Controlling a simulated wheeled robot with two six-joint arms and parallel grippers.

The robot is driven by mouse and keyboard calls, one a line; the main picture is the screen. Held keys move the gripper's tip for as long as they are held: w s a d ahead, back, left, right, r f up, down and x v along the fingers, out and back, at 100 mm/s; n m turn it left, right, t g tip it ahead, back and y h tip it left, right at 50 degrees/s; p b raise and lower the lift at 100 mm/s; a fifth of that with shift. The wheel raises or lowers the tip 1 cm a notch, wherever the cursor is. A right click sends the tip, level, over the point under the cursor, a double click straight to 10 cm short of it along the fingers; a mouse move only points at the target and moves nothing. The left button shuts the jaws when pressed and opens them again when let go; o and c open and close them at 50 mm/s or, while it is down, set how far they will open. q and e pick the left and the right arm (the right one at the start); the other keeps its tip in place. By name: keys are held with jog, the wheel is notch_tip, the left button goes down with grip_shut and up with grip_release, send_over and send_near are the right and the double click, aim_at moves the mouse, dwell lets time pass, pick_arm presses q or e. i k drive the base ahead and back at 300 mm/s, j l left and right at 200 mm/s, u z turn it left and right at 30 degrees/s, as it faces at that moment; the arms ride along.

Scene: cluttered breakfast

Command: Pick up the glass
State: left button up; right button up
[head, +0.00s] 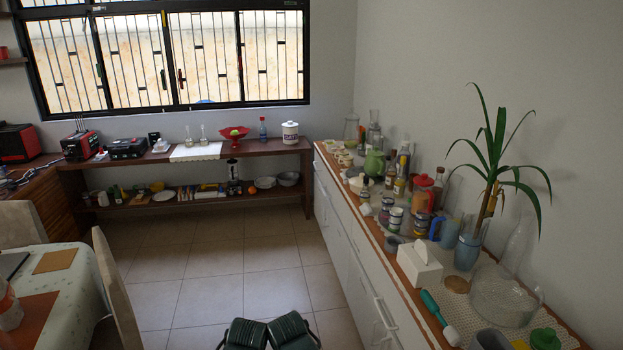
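Two small clear stemmed glass pieces stand on a white cloth (196,152) on the back shelf, a left one (188,138) and a right one (203,138). They are too small to tell whether they are drinking glasses. Other clear glassware is on the right sideboard: a tall vessel (351,130) at its far end and a wide bowl (503,297) near me. I cannot tell which piece is the task's glass. Neither gripper shows; only dark green parts, likely mine, show at the bottom middle.
The long sideboard (411,262) on the right is crowded with jars, a green jug (374,162), a tissue box (418,264) and a potted plant. A clothed table (63,290) with chairs stands at left. The tiled floor (215,262) between is clear up to the back shelf (105,179).

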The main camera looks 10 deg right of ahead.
aim_at(396, 220)
jog(key=i+z, duration=0.1)
jog(key=i, duration=0.45)
jog(key=i+j+z, duration=0.1)
jog(key=i, duration=0.45)
jog(key=i+j+z, duration=0.1)
jog(key=i, duration=0.4)
jog(key=i+j+z, duration=0.15)
jog(key=i+z, duration=0.25)
jog(key=i+j+z, duration=0.25)
jog(key=z, duration=0.2)
jog(key=i+j+z, duration=0.6)
jog(key=j+z, duration=0.2)
